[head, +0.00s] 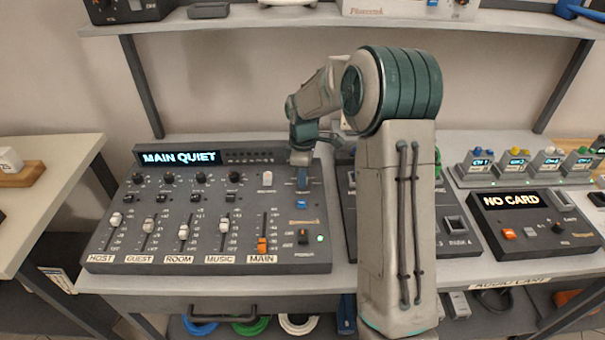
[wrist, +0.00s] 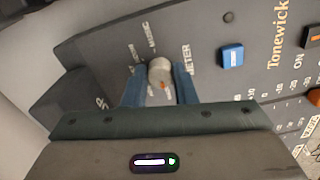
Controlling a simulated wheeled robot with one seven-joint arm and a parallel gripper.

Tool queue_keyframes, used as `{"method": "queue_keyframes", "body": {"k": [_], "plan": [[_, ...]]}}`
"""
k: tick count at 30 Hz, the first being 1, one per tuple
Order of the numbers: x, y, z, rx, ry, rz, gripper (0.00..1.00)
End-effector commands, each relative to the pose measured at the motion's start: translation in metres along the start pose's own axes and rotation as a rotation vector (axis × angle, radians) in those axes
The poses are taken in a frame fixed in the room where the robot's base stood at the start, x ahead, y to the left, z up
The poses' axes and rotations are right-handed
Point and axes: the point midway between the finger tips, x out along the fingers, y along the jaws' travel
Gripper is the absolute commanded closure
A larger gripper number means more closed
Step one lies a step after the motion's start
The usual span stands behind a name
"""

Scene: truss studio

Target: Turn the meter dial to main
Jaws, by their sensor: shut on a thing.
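The meter dial (wrist: 159,70) is a pale grey knob with a small orange mark, beside the word METER in the wrist view. My gripper (wrist: 160,88) has its blue fingers on either side of the dial and is shut on it. The orange mark faces toward my gripper's palm. MUSIC is legible near the dial; the other position labels are partly hidden or blurred. In the head view my gripper (head: 302,180) is at the upper right of the mixer (head: 205,262) and hides the dial. The mixer's display (head: 180,158) reads MAIN QUIET.
A blue button (head: 302,203) sits just below my gripper, also in the wrist view (wrist: 232,56). A white knob (head: 267,179) is to its left. Several faders stand at the front, including the orange MAIN fader (head: 262,245). A card device (head: 533,222) reads NO CARD at right.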

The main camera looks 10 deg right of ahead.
Motion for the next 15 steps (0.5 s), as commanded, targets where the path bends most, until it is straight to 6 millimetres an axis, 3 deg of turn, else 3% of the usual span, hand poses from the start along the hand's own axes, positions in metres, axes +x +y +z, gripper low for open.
{"method": "queue_keyframes", "body": {"k": [11,12,14,15], "plan": [[-0.002,0.0017,-0.0007,-0.003,0.003,0.006,0.98],[-0.002,0.0017,-0.0007,-0.003,0.003,0.006,0.7],[-0.0019,0.0015,-0.0006,-0.003,0.002,0.006,0.53],[-0.0016,0.0013,-0.0006,-0.003,0.002,0.005,0.53]]}}
